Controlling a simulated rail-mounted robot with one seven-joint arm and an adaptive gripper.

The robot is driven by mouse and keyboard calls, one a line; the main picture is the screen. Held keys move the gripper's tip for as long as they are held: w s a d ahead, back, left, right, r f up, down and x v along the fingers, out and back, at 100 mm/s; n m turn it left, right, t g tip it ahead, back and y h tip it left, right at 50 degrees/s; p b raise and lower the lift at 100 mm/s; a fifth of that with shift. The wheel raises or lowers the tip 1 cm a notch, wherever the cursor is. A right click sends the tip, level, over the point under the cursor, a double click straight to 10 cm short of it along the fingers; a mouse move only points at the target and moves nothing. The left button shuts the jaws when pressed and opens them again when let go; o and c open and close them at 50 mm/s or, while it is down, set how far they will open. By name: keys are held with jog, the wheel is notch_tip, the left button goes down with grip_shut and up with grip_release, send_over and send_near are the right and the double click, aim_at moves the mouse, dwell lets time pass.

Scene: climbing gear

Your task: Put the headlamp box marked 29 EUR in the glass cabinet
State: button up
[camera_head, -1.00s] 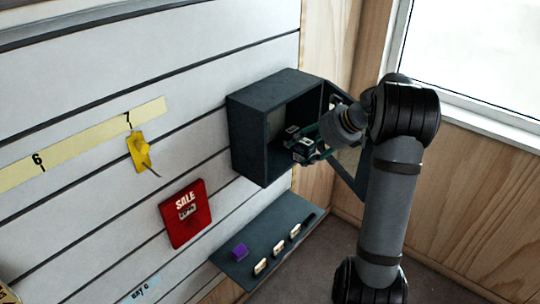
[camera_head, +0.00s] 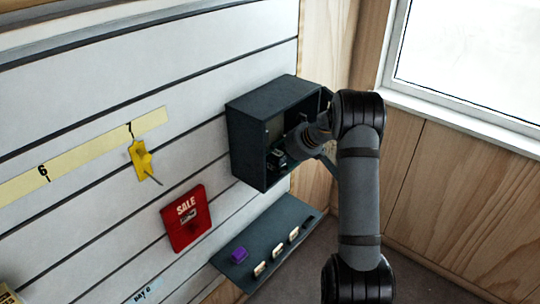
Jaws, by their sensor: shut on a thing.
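The dark glass cabinet (camera_head: 243,147) hangs on the slatted wall with its front open. Its door (camera_head: 331,160) is swung out at the right, partly behind my arm. My gripper (camera_head: 286,154) reaches into the cabinet's opening and is shut on a small dark box with a pale patch (camera_head: 277,157), low inside near the cabinet's floor. I take this for the headlamp box, but its price is too small to read. I cannot tell whether the box touches the cabinet floor. My wrist and fingers hide part of the interior.
A red SALE sign (camera_head: 186,218) and a yellow hook piece (camera_head: 143,160) are on the wall at left. A window (camera_head: 470,60) is at right.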

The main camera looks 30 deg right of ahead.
aim_at(270, 158)
jog(key=w, duration=0.1)
jog(key=w+a+p, duration=0.1)
jog(key=w, duration=0.1)
jog(key=shift+a+r, duration=0.2)
jog(key=shift+a, duration=0.05)
jog(key=shift+s+f, duration=0.1)
jog(key=shift+f, duration=0.75)
jog(key=shift+s+d+r, duration=0.1)
jog(key=shift+d, duration=0.05)
jog(key=o, duration=0.9)
jog(key=shift+f, duration=0.25)
jog(key=shift+c, duration=0.2)
jog(key=o, duration=0.5)
jog(key=shift+r, duration=0.1)
jog(key=shift+c, duration=0.2)
